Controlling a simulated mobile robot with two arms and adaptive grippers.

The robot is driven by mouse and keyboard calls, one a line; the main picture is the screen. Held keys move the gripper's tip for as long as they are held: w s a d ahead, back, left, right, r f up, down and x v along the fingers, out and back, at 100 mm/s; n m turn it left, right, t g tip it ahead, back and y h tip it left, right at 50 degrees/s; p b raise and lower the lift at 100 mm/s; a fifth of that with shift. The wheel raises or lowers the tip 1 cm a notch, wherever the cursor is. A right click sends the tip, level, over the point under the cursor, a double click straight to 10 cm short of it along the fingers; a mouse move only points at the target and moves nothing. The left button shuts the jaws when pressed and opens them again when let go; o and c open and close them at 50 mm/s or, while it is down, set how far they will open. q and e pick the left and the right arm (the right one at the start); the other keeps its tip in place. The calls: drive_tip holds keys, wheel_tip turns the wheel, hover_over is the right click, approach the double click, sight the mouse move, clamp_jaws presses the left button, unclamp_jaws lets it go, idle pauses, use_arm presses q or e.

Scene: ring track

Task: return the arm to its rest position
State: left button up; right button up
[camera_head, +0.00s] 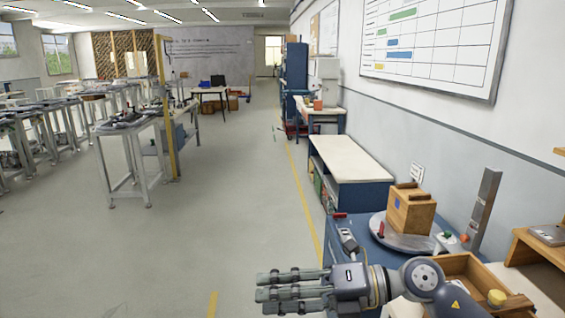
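My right arm comes in from the lower right, over the blue workbench. Its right gripper (264,293) points to the left at the bottom middle of the head view. The grey fingers are stretched out straight, with gaps between them, and hold nothing that I can see. The gripper is in front of the bench's left edge, over the floor in the picture. My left arm and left gripper are not in view.
A wooden box (411,211) stands on a round grey turntable (401,239) on the blue bench. A wooden tray (470,266) lies beside my arm. A grey metal post (485,208) stands behind. A low white-topped cabinet (350,158) is farther off.

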wheel_tip(320, 180, up, 7)
drive_tip(key=w+m+t+y, duration=0.1)
drive_tip(key=m+t+y, duration=0.3)
drive_tip(key=m+t, duration=0.3)
drive_tip(key=w+d+f+m+t+h, duration=0.2)
drive_tip(key=w+d+m+t+h, duration=0.45)
drive_tip(key=m+t, duration=0.6)
drive_tip(key=s+d+f+m+g+h, duration=0.3)
drive_tip(key=d+f+m+h, duration=0.4)
drive_tip(key=f, duration=0.3)
drive_tip(key=s+d+f+m+g+h, duration=0.3)
drive_tip(key=d+f+m+h, duration=0.4)
drive_tip(key=f, duration=0.3)
drive_tip(key=s+f+m+g, duration=0.2)
drive_tip(key=s+f+g, duration=0.4)
drive_tip(key=s+f, duration=0.45)
drive_tip(key=s+f+m+g, duration=0.2)
drive_tip(key=s+f+g, duration=0.4)
drive_tip(key=s, duration=0.7)
wheel_tip(320, 180, down, 27)
drive_tip(key=s, duration=0.2)
drive_tip(key=s+d+f+g, duration=0.1)
drive_tip(key=s+d+f, duration=0.1)
drive_tip(key=s+f, duration=0.5)
drive_tip(key=s+d+f, duration=0.2)
drive_tip(key=s+f, duration=0.6)
drive_tip(key=s, duration=0.1)
drive_tip(key=shift+s+n+g, duration=0.35)
